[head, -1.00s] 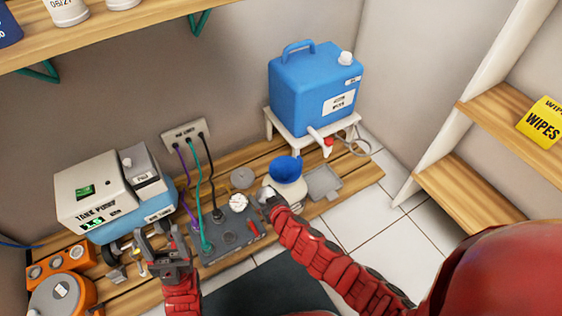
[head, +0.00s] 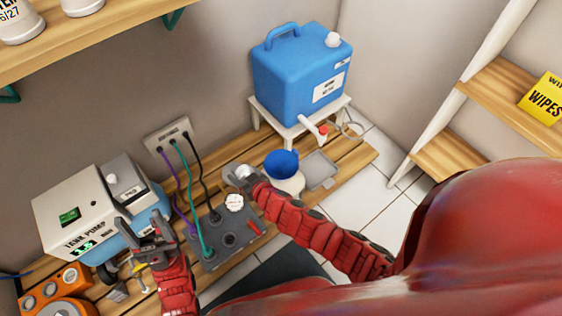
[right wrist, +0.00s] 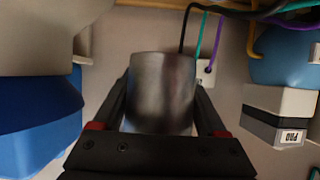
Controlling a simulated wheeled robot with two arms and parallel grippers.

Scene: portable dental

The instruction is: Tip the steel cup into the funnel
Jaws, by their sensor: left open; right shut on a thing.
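The blue funnel (head: 282,161) sits in the mouth of a pale jar (head: 291,184) on the wooden slats. My right gripper (head: 239,176) is just left of it, shut on the steel cup (head: 244,171). In the right wrist view the steel cup (right wrist: 162,88) stands between both fingers, and the blue funnel (right wrist: 35,115) is at the left, apart from the cup. The cup's contents are hidden. My left gripper (head: 152,244) is open and empty in front of the tank pump.
The tank pump (head: 85,212) stands at the left. A grey socket box (head: 222,238) with cables lies between my arms. A blue water container (head: 300,85) stands on a white stand behind the funnel. A grey tray (head: 320,169) lies right of the jar.

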